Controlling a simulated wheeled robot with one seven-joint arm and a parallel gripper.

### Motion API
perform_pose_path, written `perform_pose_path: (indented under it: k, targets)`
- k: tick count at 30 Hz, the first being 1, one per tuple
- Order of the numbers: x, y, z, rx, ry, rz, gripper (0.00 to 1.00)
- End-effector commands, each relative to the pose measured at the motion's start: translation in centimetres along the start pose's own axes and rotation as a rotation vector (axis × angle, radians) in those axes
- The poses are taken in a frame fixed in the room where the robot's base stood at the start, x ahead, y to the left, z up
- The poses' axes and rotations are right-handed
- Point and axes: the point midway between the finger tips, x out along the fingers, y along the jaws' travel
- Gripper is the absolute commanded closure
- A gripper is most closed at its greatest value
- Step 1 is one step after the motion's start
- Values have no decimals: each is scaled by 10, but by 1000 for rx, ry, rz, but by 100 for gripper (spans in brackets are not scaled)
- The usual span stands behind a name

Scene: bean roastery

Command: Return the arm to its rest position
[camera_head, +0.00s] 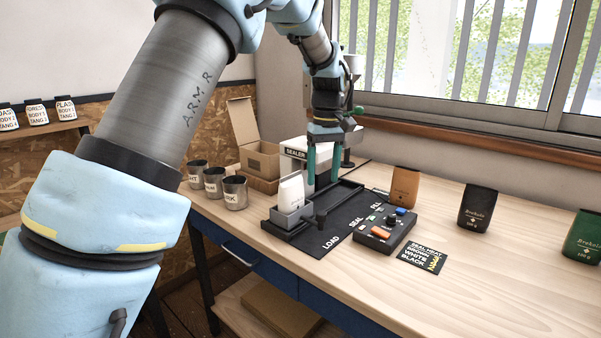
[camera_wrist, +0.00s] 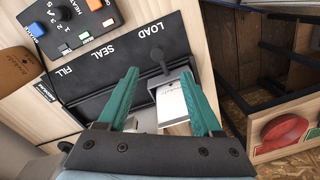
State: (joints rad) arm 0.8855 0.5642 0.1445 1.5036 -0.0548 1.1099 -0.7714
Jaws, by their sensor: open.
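My gripper (camera_head: 324,163) has two green fingers and hangs pointing down over the bench, above the black sealing station mat (camera_head: 345,222). In the wrist view my gripper (camera_wrist: 165,98) is open, its fingers apart with nothing held between them. A white bag (camera_head: 291,192) stands upright in a grey holder (camera_head: 290,217) at the LOAD end of the station. In the wrist view the white bag (camera_wrist: 172,101) shows beyond and between the fingertips, apart from them as far as I can tell. The sealer (camera_head: 296,153) is partly hidden behind my gripper.
A control box (camera_head: 384,232) and a black card (camera_head: 422,258) lie right of the mat. Brown (camera_head: 404,187), black (camera_head: 477,207) and green (camera_head: 583,237) bags stand along the back right. Metal cups (camera_head: 235,192) and an open carton (camera_head: 258,157) stand left. The front right bench is clear.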

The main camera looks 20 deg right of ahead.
Motion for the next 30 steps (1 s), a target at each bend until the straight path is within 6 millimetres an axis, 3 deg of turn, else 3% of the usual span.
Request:
perform_pose_path:
  k: [4,7,11,14,18,21,25,30]
  targets:
    - [0,-3,-1,-1,0,1,33]
    - [2,-24,-8,-3,1,8,33]
    - [12,-91,-21,1,9,30,33]
    - [24,-162,-19,17,27,53,33]
    - [42,-254,6,51,67,70,33]
    - [56,-305,35,78,96,71,33]
    - [69,-347,70,107,126,63,33]
    - [78,-368,94,127,143,55,33]
